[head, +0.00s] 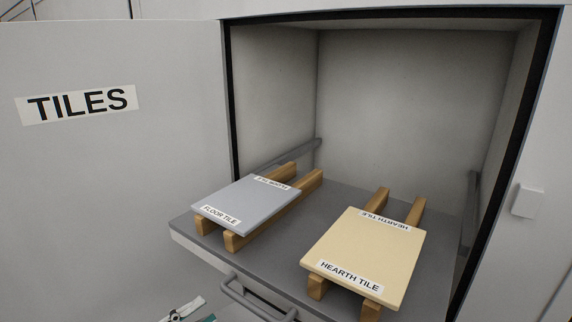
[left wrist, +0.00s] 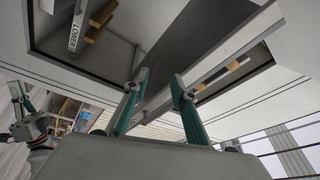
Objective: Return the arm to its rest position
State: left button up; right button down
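My left gripper (head: 190,311) shows only in part at the bottom edge of the head view, below and in front of the pulled-out shelf. In the left wrist view its two teal-padded fingers (left wrist: 157,85) stand apart with nothing between them. What looks like my right gripper (left wrist: 22,98) is small at the left of the left wrist view; its opening cannot be made out. A grey floor tile (head: 245,202) lies on two wooden bars at the left of the shelf. A cream hearth tile (head: 365,255) lies on two wooden bars at the right.
The grey shelf (head: 325,200) juts from the open cabinet (head: 415,100), with a bar handle (head: 252,303) at its front. A door labelled TILES (head: 110,180) stands open at the left.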

pick_arm(q)
notch_tip(320, 180, down, 16)
jog(key=s+a+n+t+y, duration=0.2)
jog(key=s+n+y, duration=0.1)
jog(key=n+y, duration=0.85)
jog(key=s+f+n+g+y, duration=0.1)
jog(key=s+f+n+g, duration=0.3)
jog(key=s+f+n, duration=0.3)
notch_tip(320, 180, down, 5)
jog(key=shift+s+d+f+g, duration=0.1)
jog(key=shift+s+d+g, duration=0.2)
jog(key=shift+s, duration=0.65)
